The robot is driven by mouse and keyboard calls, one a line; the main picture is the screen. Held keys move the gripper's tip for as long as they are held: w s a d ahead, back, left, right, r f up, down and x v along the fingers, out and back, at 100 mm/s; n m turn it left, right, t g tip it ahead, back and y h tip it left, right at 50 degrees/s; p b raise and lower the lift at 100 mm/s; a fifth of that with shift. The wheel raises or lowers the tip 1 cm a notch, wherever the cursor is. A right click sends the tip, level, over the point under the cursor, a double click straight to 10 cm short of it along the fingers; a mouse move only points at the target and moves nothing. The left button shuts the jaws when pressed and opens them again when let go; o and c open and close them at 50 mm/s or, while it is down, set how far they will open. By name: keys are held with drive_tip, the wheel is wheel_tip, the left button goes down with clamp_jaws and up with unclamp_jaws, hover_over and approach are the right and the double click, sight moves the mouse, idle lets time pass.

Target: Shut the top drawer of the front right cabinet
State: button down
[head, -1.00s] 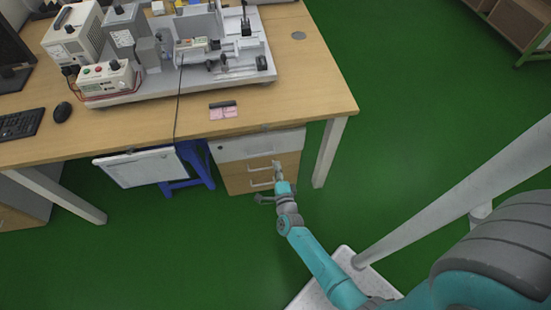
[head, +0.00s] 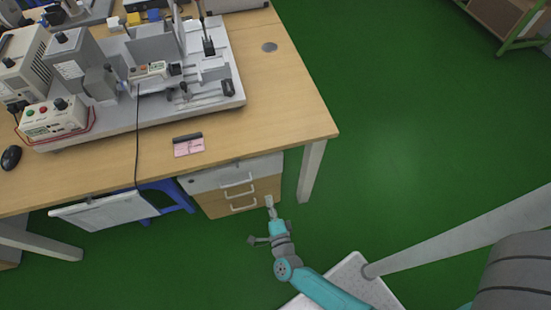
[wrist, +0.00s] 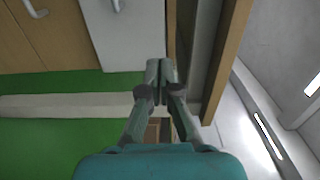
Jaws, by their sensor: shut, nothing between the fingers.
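The cabinet (head: 222,210) stands under the right end of the desk, with a pale top drawer (head: 210,183) and wood-coloured drawers below, each with a bar handle. How far the top drawer stands out is hard to tell. My gripper (head: 269,201) is shut and empty, near the cabinet's right front edge, right of the handles. In the wrist view, the shut fingertips (wrist: 160,68) are near the end of the pale drawer front (wrist: 125,35). Contact cannot be judged. A lower drawer's handle (wrist: 36,8) shows at top left.
The desk (head: 300,125) overhangs the cabinet; its wooden edge (wrist: 228,62) is right of my fingers in the wrist view. A desk leg (head: 311,170) stands right of the cabinet. A tilted white panel (head: 105,212) is at its left. Green floor lies open at right.

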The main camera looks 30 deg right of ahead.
sight(258, 161)
drive_tip(key=x, duration=1.4)
drive_tip(key=shift+d, duration=0.25)
drive_tip(key=shift+x, duration=1.2)
drive_tip(key=shift+r, duration=0.1)
drive_tip(key=shift+w, duration=0.15)
drive_tip(key=shift+r, duration=0.1)
